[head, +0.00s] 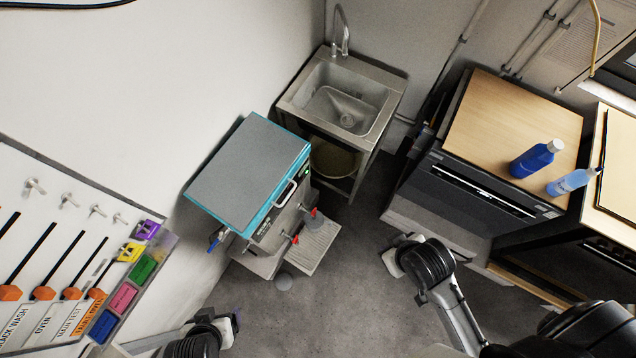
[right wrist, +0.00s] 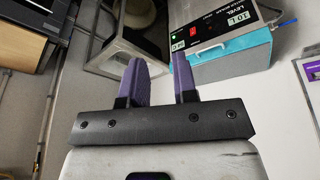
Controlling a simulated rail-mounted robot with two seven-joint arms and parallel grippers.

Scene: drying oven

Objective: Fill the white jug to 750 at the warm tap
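I see no white jug in either view. The tap unit is a teal-edged box with a grey top (head: 248,172). It has a blue-handled tap (head: 216,240) at its left and red-handled taps (head: 294,238) on its front, above a slatted drip tray (head: 312,246). I cannot tell which tap is the warm one.
A steel sink (head: 345,98) with a tall tap stands behind the unit. To the right, a dark cabinet with a wooden top (head: 515,115) holds a blue bottle (head: 535,158) and a clear-blue one (head: 572,182). Coloured labelled blocks (head: 143,268) line the left rack. Grey floor lies open between.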

